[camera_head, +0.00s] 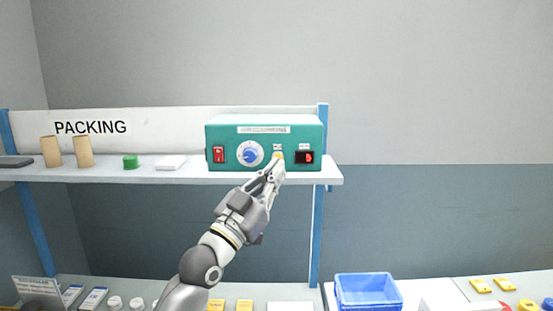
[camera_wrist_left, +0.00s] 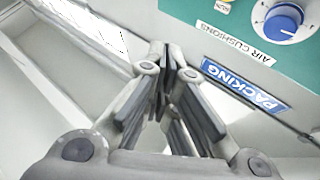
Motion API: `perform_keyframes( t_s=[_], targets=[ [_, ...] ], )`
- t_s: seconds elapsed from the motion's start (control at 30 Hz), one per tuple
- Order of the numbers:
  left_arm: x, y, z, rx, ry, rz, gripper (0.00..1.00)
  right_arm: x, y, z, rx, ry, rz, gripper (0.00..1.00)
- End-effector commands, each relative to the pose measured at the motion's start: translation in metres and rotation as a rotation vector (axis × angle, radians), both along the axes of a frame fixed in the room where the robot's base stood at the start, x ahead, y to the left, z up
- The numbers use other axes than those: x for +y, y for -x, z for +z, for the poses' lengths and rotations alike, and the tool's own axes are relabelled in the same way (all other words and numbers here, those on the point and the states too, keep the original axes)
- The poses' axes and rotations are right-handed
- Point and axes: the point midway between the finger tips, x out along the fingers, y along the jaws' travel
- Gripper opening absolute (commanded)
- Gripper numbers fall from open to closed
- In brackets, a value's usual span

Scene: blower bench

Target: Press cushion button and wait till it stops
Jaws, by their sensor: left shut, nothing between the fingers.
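The green air cushion machine (camera_head: 225,157) stands on the shelf in the head view. Its front has a red switch, a blue dial (camera_head: 250,154), a small yellow button (camera_head: 278,156) and a dark display with a red digit (camera_head: 305,157). In the left wrist view the closed fingers (camera_wrist_left: 172,62) show beside the machine's front (camera_wrist_left: 225,28), with the dial at upper right. My right gripper is not in view.
The shelf (camera_head: 205,177) also holds two brown rolls, a green cap (camera_head: 130,161) and a white block (camera_head: 171,162). Below are a blue bin (camera_head: 367,291), white bottles and yellow packets on the bench. The air in front of the shelf is free apart from my arm.

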Motion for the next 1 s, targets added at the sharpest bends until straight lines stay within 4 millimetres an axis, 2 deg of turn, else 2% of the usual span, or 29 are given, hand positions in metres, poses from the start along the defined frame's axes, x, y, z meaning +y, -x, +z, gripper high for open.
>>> perform_keyframes(
  t_s=[0.27, 0.43, 0.8, 1.0],
  targets=[
    [0.0, 0.0, -0.001, 0.0, -0.001, 0.001, 0.0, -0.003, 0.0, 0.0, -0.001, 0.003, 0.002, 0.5],
    [0.0, -0.008, -0.003, -0.001, -0.003, 0.001, 0.0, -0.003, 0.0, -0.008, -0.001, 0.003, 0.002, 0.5],
    [0.001, -0.056, -0.006, -0.002, -0.003, 0.003, 0.0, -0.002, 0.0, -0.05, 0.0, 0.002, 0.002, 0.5],
    [-0.001, -0.074, -0.006, 0.0, -0.004, 0.0, 0.0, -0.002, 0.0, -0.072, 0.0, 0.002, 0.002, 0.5]
  ],
)
